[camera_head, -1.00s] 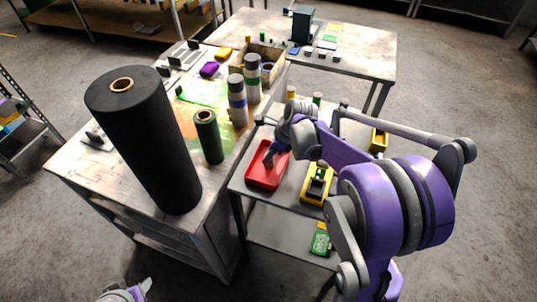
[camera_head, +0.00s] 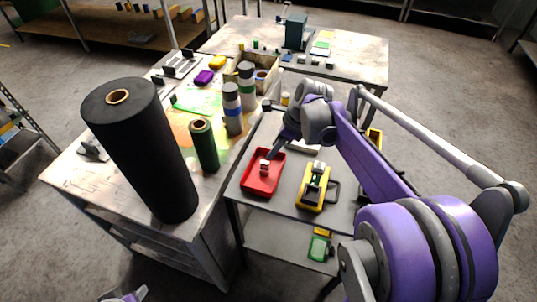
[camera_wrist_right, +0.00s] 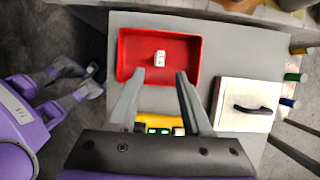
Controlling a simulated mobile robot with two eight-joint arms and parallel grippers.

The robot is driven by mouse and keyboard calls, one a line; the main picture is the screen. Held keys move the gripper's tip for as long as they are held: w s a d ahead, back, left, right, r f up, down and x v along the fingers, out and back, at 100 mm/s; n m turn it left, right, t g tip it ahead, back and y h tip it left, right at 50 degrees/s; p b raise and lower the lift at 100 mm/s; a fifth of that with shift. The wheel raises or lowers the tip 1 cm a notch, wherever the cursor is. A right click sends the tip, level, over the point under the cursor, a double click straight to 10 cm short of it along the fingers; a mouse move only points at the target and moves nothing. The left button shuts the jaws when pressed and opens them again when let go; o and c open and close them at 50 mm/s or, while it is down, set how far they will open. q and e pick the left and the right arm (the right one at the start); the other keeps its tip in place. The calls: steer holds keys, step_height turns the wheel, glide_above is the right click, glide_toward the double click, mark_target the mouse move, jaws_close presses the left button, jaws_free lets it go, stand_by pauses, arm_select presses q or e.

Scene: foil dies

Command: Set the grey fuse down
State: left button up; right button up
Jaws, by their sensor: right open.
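The grey fuse (camera_head: 264,167), a small pale block, lies in the red tray (camera_head: 262,190). In the right wrist view the fuse (camera_wrist_right: 159,59) sits on the floor of the tray (camera_wrist_right: 124,60), clear of the walls. My right gripper (camera_head: 274,154) is open and empty, above the back part of the tray. In the wrist view its fingers (camera_wrist_right: 154,78) are spread apart, with the fuse beyond the tips. My left gripper (camera_wrist_right: 80,82) shows at the left of the wrist view, fingers apart, well away from the tray. Only its tip shows at the bottom of the head view.
A yellow device (camera_head: 312,190) stands right of the tray on the grey cart. A pale lidded box with a dark handle (camera_wrist_right: 246,106) is nearby. A tall black roll (camera_head: 150,150), a dark green roll (camera_head: 204,148) and banded bottles (camera_head: 232,110) stand on the left bench.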

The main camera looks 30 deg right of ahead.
steer(key=s+a+f+n+h, duration=0.1)
steer(key=s+a+n, duration=0.3)
steer(key=n, duration=0.5)
steer(key=s+a+f+n+t+h, duration=0.1)
steer(key=s+a+f+n, duration=0.1)
steer(key=s+a+n, duration=0.2)
steer(key=s+a+f+n+t+h, duration=0.1)
steer(key=s+a+n, duration=0.3)
steer(key=s+n, duration=0.5)
steer(key=n, duration=0.6)
steer(key=shift+s+a+f, duration=0.25)
steer(key=shift+a+f, duration=0.1)
steer(key=shift+a, duration=0.05)
steer(key=shift+d, duration=0.1)
